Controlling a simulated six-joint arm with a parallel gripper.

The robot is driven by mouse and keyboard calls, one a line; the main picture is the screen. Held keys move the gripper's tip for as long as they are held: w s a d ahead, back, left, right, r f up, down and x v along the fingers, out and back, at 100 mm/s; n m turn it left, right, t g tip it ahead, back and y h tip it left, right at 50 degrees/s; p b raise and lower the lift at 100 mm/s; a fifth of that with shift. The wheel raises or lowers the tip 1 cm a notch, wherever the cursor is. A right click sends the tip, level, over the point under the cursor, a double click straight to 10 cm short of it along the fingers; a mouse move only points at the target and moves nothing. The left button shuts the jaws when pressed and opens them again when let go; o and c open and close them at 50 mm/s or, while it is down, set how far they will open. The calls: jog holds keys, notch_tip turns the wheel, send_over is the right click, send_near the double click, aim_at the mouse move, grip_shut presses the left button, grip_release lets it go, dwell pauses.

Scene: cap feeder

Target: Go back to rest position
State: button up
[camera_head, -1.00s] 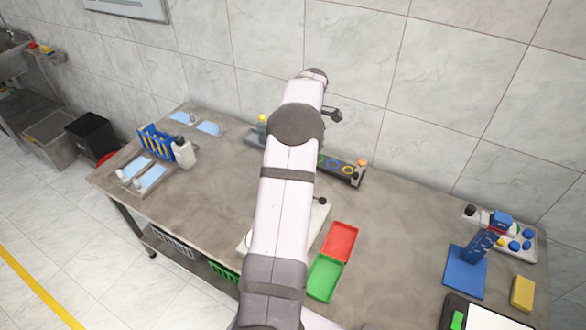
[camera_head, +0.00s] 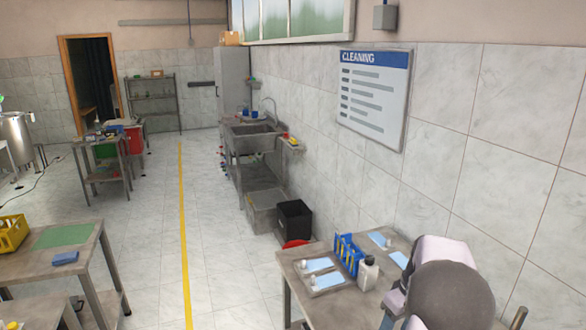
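Part of my arm (camera_head: 450,297) shows at the lower right, as a large grey joint cover with pale links beside it. It stands in front of the right part of the work table (camera_head: 300,262). My gripper is not in view, so I cannot see whether it is open or shut. The blue cap feeder seen on the table earlier is outside the picture.
A blue rack (camera_head: 349,255), a white bottle (camera_head: 368,273) and trays with light blue sheets (camera_head: 320,265) stand on the table. A black bin (camera_head: 294,221) and a sink (camera_head: 252,136) are beyond. Another table (camera_head: 85,262) is at left, with open floor between.

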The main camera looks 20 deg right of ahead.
jog(key=s+a+f+b, duration=0.2)
jog(key=a+f, duration=0.1)
jog(key=a, duration=1.4)
jog(key=s+a+f+m+g+b, duration=0.1)
jog(key=s+a+f, duration=0.3)
jog(key=s+a, duration=0.6)
jog(key=shift+s+a+f+h+b, duration=0.3)
jog(key=shift+a+h+b, duration=0.1)
jog(key=shift+a+b, duration=0.4)
jog(key=shift+a, duration=0.1)
notch_tip(320, 180, down, 5)
jog(key=b, duration=0.5)
jog(key=shift+f, duration=0.2)
